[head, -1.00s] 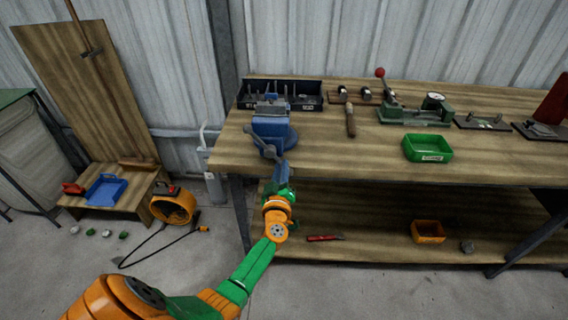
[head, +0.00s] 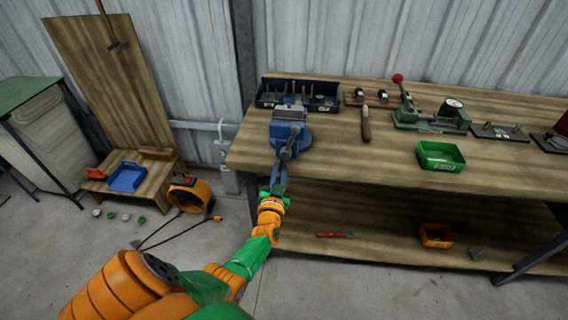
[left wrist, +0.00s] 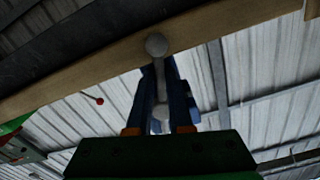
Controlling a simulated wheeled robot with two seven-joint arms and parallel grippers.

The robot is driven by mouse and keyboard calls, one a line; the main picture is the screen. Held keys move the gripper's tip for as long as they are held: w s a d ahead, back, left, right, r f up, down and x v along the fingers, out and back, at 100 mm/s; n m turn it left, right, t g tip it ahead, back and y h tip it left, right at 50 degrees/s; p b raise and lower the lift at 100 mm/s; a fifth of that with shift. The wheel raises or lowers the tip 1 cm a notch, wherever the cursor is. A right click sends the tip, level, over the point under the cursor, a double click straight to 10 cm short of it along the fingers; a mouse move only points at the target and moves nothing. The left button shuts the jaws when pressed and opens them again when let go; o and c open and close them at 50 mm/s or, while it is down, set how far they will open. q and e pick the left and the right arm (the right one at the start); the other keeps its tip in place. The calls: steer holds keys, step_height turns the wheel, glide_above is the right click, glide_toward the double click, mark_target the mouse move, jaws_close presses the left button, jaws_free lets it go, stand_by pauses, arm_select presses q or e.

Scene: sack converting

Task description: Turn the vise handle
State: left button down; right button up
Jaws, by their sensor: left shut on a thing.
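The blue bench vise (head: 291,118) stands at the left front of the workbench. Its grey handle (head: 291,141), a bar with ball ends, hangs at the vise's front and slopes slightly. My left gripper (head: 280,168) comes up from below at the bench's front edge and is shut on the lower part of the handle. In the left wrist view the handle (left wrist: 157,47) runs between the two blue fingers (left wrist: 163,95), one ball end beyond the fingertips and the other close to the palm. My right gripper is not in view.
The workbench (head: 350,160) holds a black tool tray (head: 268,101) behind the vise, a wood-handled tool (head: 366,124), a green bin (head: 440,158) and a green press (head: 425,120). The lower shelf (head: 380,215) carries an orange bin (head: 436,236). A yellow blower (head: 187,196) stands on the floor at left.

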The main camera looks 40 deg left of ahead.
arm_select(q)
steer(key=shift+s+a+r+m+p, duration=0.1)
steer(key=shift+s+a+m+p, duration=0.15)
steer(key=shift+m, duration=0.45)
steer(key=shift+s+a+r+m+p, duration=0.1)
steer(key=shift+a+m+p, duration=0.15)
steer(key=shift+m, duration=0.45)
steer(key=c, duration=0.8)
jaws_free()
steer(key=shift+r, duration=0.1)
steer(key=shift+s, duration=0.1)
steer(key=p+v, duration=0.2)
steer(key=v, duration=0.5)
steer(key=shift+s, duration=0.1)
steer(key=shift+a, duration=0.1)
